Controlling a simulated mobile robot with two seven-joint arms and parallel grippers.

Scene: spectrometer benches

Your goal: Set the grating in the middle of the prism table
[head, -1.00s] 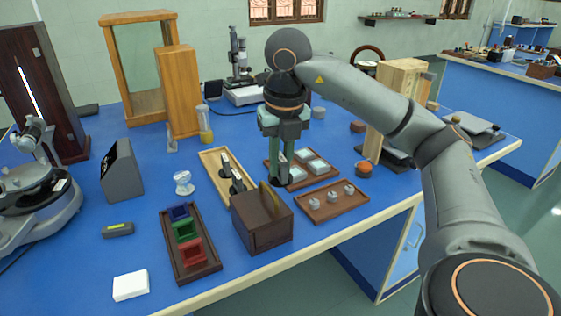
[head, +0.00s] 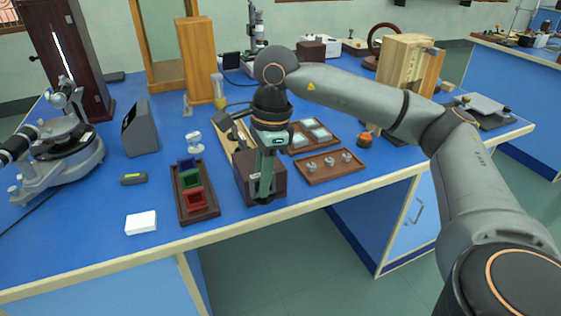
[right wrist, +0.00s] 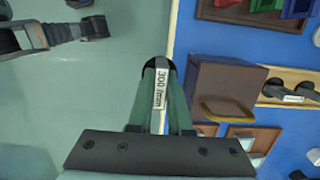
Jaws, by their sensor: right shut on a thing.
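My right gripper (head: 264,197) is shut on the grating, whose pale "300 /mm" label (right wrist: 161,88) shows between the green fingers in the right wrist view. In the head view the gripper points down in front of the brown box and hides most of the grating. In the right wrist view the fingertips are by the table's front edge, with floor beneath on one side. The prism table (head: 60,128) is the small round platform on the spectrometer (head: 75,155) at the far left. It looks bare and is far from the gripper.
The brown box (head: 281,178) stands right beside the gripper; its brass handle (right wrist: 228,110) shows in the right wrist view. A tray (head: 207,210) with coloured holders, a white block (head: 141,223) and a grey wedge-shaped instrument (head: 140,132) lie between gripper and spectrometer. Blue tabletop is clear around the white block.

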